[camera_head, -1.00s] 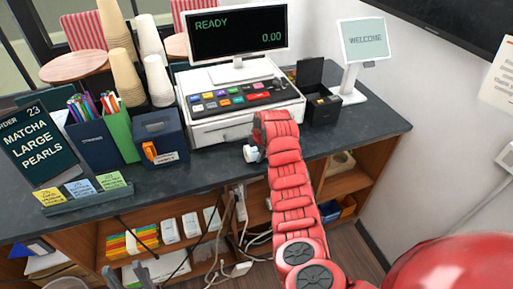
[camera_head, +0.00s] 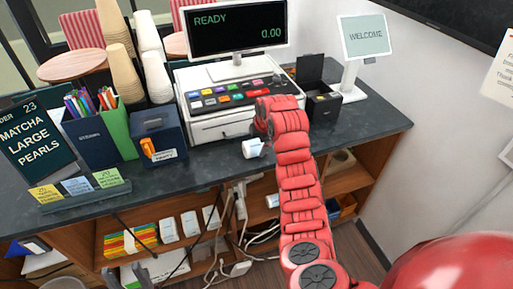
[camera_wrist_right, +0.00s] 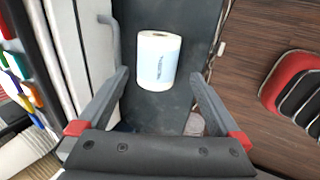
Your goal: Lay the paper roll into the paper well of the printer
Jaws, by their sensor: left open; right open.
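The white paper roll (camera_head: 253,148) lies on the dark counter in front of the cash register, just left of my right arm's end. In the right wrist view the roll (camera_wrist_right: 157,62) lies ahead between the fingers of my right gripper (camera_wrist_right: 160,76), which is open and empty. That gripper is hidden behind my red arm in the head view. The black printer (camera_head: 323,102) stands right of the register with its lid (camera_head: 310,71) raised. The inside of its well is hard to see. My left gripper (camera_head: 129,277) is at the bottom left, below the counter, open and empty.
The cash register (camera_head: 222,127) stands behind the roll, and the customer display (camera_head: 363,38) stands behind the printer. A dark box (camera_head: 158,135), pen holders and cup stacks crowd the left. The counter's front edge (camera_head: 210,186) is close to the roll.

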